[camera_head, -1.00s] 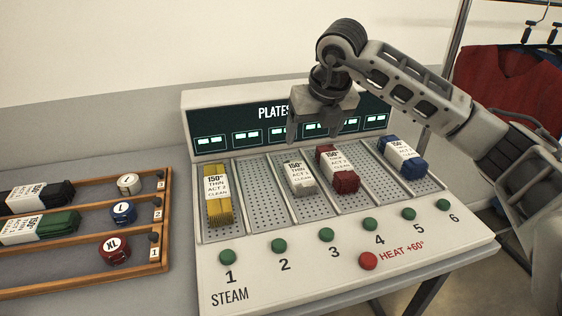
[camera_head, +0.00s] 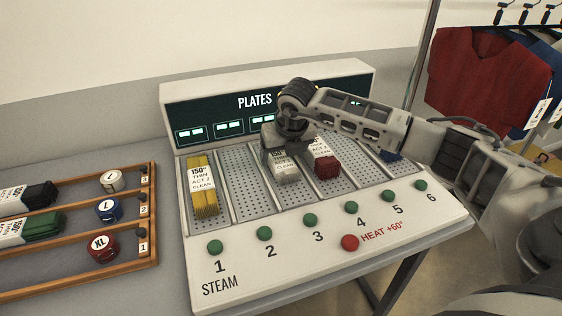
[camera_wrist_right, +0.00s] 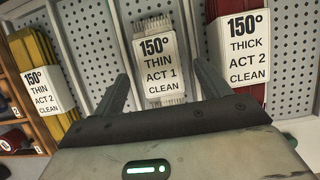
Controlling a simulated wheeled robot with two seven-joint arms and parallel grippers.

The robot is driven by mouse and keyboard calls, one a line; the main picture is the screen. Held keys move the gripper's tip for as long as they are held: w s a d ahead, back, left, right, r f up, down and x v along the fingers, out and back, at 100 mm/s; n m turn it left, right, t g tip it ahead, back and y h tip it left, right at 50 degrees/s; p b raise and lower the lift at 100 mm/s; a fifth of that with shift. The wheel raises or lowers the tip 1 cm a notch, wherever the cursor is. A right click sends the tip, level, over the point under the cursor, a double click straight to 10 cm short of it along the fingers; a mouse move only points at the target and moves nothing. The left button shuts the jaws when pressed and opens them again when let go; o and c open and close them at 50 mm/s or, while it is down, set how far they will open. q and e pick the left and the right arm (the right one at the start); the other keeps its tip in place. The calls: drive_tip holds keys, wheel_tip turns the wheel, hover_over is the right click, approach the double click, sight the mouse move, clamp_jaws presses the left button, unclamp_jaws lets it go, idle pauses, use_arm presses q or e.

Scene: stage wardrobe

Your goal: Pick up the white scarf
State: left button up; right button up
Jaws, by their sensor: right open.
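The white scarf (camera_head: 284,167) is a folded bundle with a paper band on plate 3 of the steam panel. In the right wrist view the scarf (camera_wrist_right: 154,26) shows its band (camera_wrist_right: 160,67), reading "150° THIN ACT 1 CLEAN". My right gripper (camera_head: 279,154) is low over the scarf, and its arm comes in from the right. In the right wrist view the fingers of my right gripper (camera_wrist_right: 162,82) are apart, one on each side of the band. I cannot tell whether they touch it. My left gripper is out of view.
A yellow scarf (camera_head: 203,190) lies on plate 1 and a red one (camera_head: 327,168) on plate 4, close beside my right gripper. A blue one is mostly hidden behind my arm. Plate 2 (camera_head: 238,180) is bare. A wooden rack (camera_head: 152,215) stands left.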

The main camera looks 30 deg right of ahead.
drive_tip(key=shift+x, duration=1.25)
drive_tip(key=c, duration=1)
drive_tip(key=shift+r, duration=0.1)
drive_tip(key=shift+c, duration=0.2)
